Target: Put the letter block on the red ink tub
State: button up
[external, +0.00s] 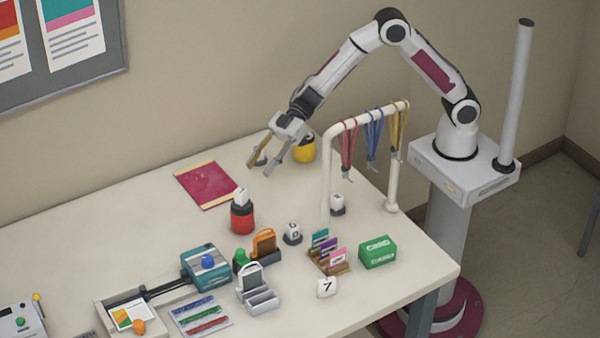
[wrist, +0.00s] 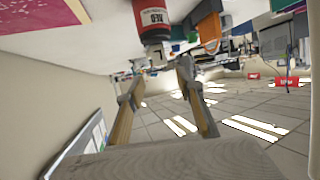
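The red ink tub (external: 242,219) stands upright on the table, with a dark top. A white block (external: 241,197) rests on top of it; its marking is too small to read, so I cannot tell for sure that it is the letter block. My gripper (external: 259,170) is in the air behind the tub, near the yellow tub. Its two fingers are apart with nothing between them, as the wrist view (wrist: 158,82) also shows.
A yellow tub (external: 304,151) stands beside my gripper. A white rack (external: 329,170) with hanging lanyards is to the right. A magenta sheet (external: 207,186) lies at the left.

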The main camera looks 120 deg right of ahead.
jog(key=shift+s+d+r, duration=0.1)
jog(key=shift+s, duration=0.25)
jog(key=shift+r, duration=0.1)
dwell(0.5)
jog(key=s+d+r+m+h, duration=0.2)
jog(key=s+r+h, duration=0.3)
jog(key=r, duration=0.6)
jog(key=s+a+r+m+g+h, duration=0.1)
jog(key=s+r+m+h, duration=0.2)
jog(key=s, duration=0.7)
jog(key=s+a+f+g+y, duration=0.1)
jog(key=s+a, duration=0.3)
jog(key=s, duration=0.6)
jog(key=s+a+f+g+y, duration=0.1)
jog(key=s+a+f+g, duration=0.1)
jog(key=s, duration=0.8)
jog(key=s+a+f+g+y, duration=0.1)
jog(key=s+a+f+g, duration=0.1)
jog(key=s+a, duration=0.4)
jog(key=s+g, duration=0.1)
jog(key=s, duration=0.3)
jog(key=shift+s+n, duration=0.3)
jog(key=shift+s, duration=0.05)
